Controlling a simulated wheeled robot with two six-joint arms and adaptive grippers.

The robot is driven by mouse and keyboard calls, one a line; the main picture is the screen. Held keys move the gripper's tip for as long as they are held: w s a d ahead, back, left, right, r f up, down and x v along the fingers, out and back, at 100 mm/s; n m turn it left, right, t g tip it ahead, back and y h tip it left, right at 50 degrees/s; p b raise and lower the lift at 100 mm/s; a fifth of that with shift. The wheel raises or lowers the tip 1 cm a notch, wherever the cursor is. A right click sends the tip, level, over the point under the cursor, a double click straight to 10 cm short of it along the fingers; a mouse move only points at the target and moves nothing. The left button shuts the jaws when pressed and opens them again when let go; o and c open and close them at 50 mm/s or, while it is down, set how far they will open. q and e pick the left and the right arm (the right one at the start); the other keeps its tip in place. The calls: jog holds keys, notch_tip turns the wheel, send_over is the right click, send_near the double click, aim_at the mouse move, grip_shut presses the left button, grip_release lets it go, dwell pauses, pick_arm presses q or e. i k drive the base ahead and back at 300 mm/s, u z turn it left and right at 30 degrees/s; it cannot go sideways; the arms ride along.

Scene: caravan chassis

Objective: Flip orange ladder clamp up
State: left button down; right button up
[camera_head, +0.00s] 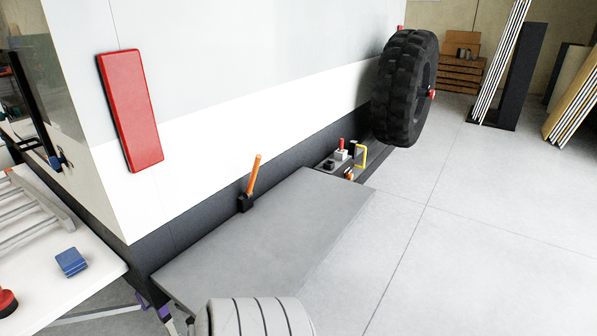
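An orange lever (254,175) stands on a small black base (246,203) at the lower edge of the white caravan wall, by the back edge of a grey panel. It points up and leans slightly to the right. It is the orange clamp-like part I see most clearly; I cannot tell for sure that it is the ladder clamp. Neither of my grippers is in view, and nothing touches the lever.
A grey panel (265,240) juts out below the lever. Left is a white table (95,275) with a ladder-like frame (35,215) and a blue block (72,262). A red panel (130,110) is on the wall. A spare tyre (405,90) is at right; open floor lies beyond.

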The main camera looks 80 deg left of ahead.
aim_at(249, 193)
jog(key=i, duration=0.2)
jog(key=u, duration=1.3)
